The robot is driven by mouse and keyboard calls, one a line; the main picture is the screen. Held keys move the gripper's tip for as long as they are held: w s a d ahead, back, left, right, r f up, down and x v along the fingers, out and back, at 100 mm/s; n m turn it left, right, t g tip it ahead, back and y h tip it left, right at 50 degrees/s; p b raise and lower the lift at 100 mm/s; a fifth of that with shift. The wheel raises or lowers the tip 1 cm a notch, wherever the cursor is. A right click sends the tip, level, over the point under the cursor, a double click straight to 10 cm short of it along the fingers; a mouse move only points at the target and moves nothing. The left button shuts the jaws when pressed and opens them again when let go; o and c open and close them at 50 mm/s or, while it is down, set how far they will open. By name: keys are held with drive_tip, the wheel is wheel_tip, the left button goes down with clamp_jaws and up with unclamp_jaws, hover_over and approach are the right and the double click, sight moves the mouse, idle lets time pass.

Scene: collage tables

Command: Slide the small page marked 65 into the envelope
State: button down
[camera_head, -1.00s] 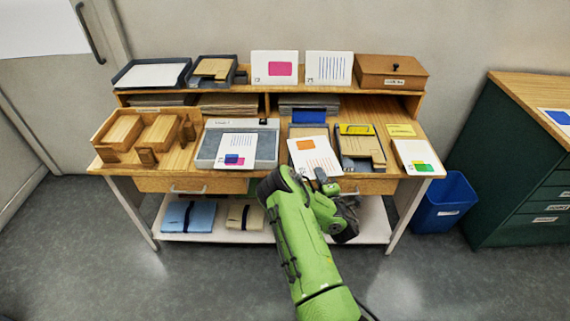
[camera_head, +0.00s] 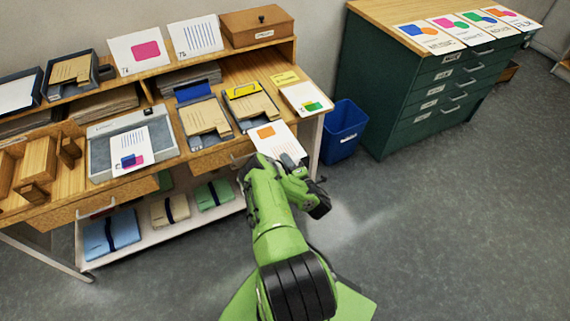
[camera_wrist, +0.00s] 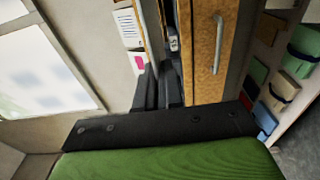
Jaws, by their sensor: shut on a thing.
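My gripper (camera_head: 290,165) is shut on a white page (camera_head: 268,142) with an orange patch and printed lines. It holds the page tilted, near the desk's front right corner; the number on it is too small to read. Two tan envelope-like pieces lie in dark trays on the desk: one by a blue card (camera_head: 204,118), one by a yellow card (camera_head: 254,106). I cannot tell which is the envelope. In the wrist view, the dark fingers (camera_wrist: 160,88) are close together, and the held page is not clear.
A page with a blue and pink patch (camera_head: 131,150) rests on a grey machine. A blue bin (camera_head: 343,132) and a green cabinet (camera_head: 430,85) stand to the right. Floor right of my arm is clear.

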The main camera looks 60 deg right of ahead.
sight(266, 130)
drive_tip(key=shift+w+d+f+b, duration=0.2)
drive_tip(key=shift+w+b, duration=0.15)
drive_tip(key=shift+b, duration=1.5)
drive_tip(key=shift+w+d+f+b, duration=0.1)
drive_tip(key=shift+w+d+b, duration=0.15)
drive_tip(key=shift+b, duration=1.6)
drive_tip(key=b, duration=0.6)
drive_tip(key=shift+w+a, duration=0.1)
drive_tip(key=shift+w, duration=0.1)
drive_tip(key=shift+b+x, duration=0.35)
drive_tip(key=shift+x, duration=0.85)
drive_tip(key=shift+d+b+x, duration=0.15)
drive_tip(key=shift+b+x, duration=0.6)
drive_tip(key=shift+x, duration=2.6)
drive_tip(key=shift+d+b+x, duration=0.2)
drive_tip(key=shift+b+x, duration=0.55)
drive_tip(key=shift+x, duration=2.6)
drive_tip(key=shift+f+b+x, duration=0.15)
drive_tip(key=shift+b+x, duration=0.8)
drive_tip(key=shift+x, duration=0.5)
drive_tip(key=shift+f+b+x, duration=0.1)
drive_tip(key=shift+b+x, duration=0.8)
drive_tip(key=shift+x, duration=0.5)
drive_tip(key=shift+w+d+r+b, duration=0.1)
drive_tip(key=shift+w+d+b, duration=0.45)
drive_tip(key=shift+d+b, duration=0.05)
